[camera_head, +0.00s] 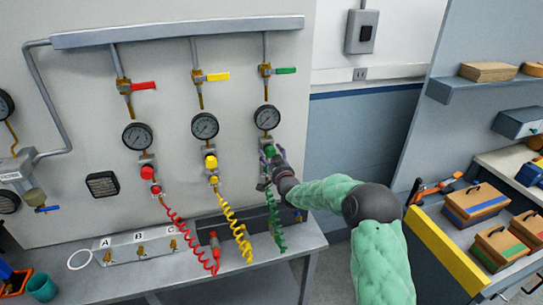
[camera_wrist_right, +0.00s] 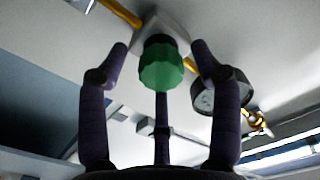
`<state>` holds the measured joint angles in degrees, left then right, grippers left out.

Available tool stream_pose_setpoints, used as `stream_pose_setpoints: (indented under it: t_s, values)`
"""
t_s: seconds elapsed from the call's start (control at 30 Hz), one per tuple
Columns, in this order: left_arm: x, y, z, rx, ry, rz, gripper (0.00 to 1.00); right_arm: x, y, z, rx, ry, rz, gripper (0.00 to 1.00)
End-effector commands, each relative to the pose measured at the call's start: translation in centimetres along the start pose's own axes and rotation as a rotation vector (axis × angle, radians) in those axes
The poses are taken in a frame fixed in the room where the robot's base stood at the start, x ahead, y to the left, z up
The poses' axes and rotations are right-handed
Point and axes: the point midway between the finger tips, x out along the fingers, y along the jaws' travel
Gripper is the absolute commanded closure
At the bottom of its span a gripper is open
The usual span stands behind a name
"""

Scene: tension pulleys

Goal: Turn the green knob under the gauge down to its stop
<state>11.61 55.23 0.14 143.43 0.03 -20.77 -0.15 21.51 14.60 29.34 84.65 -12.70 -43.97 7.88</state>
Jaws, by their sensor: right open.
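The green knob (camera_head: 270,151) is on the right-hand line of the wall panel, directly under the right gauge (camera_head: 267,117). In the right wrist view the green knob (camera_wrist_right: 161,69) sits on a pale square block, between the fingers of my right gripper (camera_wrist_right: 160,60). The fingers stand on both sides of it with gaps, so the gripper is open around it and does not appear to touch it. In the head view my right gripper (camera_head: 275,165) is at the knob and partly covers it. The gauge also shows in the right wrist view (camera_wrist_right: 222,98), behind the right finger. My left gripper is not in view.
A red knob (camera_head: 147,172) and a yellow knob (camera_head: 211,162) sit to the left under their own gauges. Coiled red, yellow and green hoses (camera_head: 278,230) hang below.

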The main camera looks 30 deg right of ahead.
Motion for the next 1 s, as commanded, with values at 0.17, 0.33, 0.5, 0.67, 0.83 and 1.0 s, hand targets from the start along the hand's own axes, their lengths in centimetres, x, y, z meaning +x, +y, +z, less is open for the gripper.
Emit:
stream_pose_setpoints:
  t_s: [0.17,0.33,0.5,0.67,0.83,1.0]
  values:
    - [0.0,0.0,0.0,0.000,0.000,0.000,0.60,0.4,0.0,0.0,0.000,0.000,0.000,0.35]
    - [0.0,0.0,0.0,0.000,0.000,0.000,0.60,0.4,0.0,0.0,0.000,0.000,0.000,0.35]
    - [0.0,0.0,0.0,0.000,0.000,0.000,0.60,0.4,0.0,0.0,0.000,0.000,0.000,0.72]
    - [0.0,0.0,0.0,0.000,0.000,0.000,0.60,0.4,0.0,0.0,0.000,-0.001,0.000,0.91]
    - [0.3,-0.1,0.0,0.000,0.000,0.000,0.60,0.4,0.0,0.1,-0.013,-0.001,-0.001,0.91]
    - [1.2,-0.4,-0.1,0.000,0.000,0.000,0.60,0.4,0.0,0.3,-0.072,-0.002,-0.001,0.91]
